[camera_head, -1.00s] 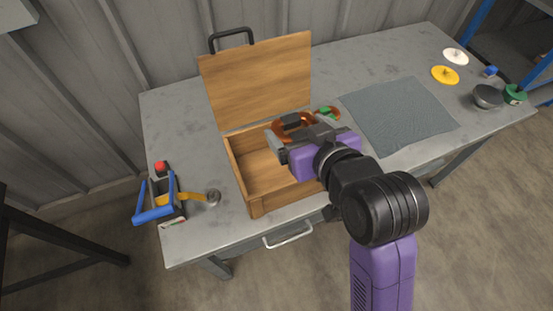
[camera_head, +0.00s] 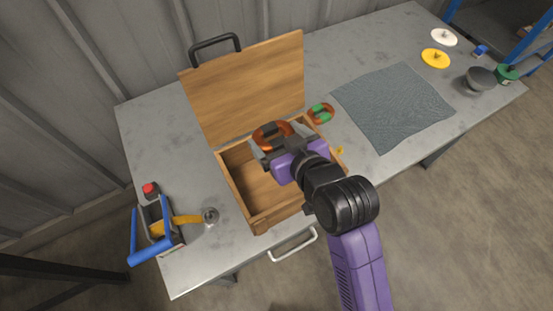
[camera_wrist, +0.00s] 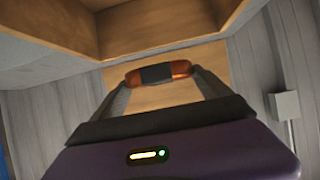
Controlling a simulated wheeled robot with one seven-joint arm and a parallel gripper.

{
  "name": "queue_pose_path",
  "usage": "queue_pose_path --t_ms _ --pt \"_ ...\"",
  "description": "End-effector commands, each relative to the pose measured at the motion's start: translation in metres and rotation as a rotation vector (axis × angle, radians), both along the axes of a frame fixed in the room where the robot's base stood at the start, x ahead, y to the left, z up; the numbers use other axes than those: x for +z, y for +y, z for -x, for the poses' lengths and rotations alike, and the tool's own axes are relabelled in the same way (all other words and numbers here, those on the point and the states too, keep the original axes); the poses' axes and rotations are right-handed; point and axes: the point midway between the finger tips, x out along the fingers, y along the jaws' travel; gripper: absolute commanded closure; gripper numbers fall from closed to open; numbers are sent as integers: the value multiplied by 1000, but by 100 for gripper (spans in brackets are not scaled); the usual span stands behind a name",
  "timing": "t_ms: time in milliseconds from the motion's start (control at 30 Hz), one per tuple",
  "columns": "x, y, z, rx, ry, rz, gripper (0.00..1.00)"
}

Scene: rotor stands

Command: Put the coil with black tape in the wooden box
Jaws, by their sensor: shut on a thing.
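A copper-coloured coil with black tape (camera_head: 270,134) is held by my gripper (camera_head: 272,146), which is shut on it. In the wrist view the coil (camera_wrist: 158,73) shows edge-on between the fingers, its black tape in the middle. The open wooden box (camera_head: 236,189) stands on the table with its lid (camera_head: 245,85) raised at the back. The coil appears over the back part of the box; its height above the floor of the box is hard to tell. My arm hides the box's right side.
A coil with green tape (camera_head: 321,113) lies on the table right of the box. A grey mat (camera_head: 393,105) is farther right. A blue-handled tool holder (camera_head: 156,229) and a round metal piece (camera_head: 210,216) are at left. Discs (camera_head: 436,58) and a dark bowl (camera_head: 479,79) are at far right.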

Motion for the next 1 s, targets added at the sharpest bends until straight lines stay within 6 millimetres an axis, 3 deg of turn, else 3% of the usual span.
queue_pose_path --t_ms 100,233,467,700,1000 --pt "-29 0 0 0 2 1 72" --pt "-51 0 0 1 1 0 72" --pt "-68 0 -1 0 -3 -1 72" --pt "-101 0 0 0 -2 -1 72" --pt "-106 0 -1 0 -4 -1 72"
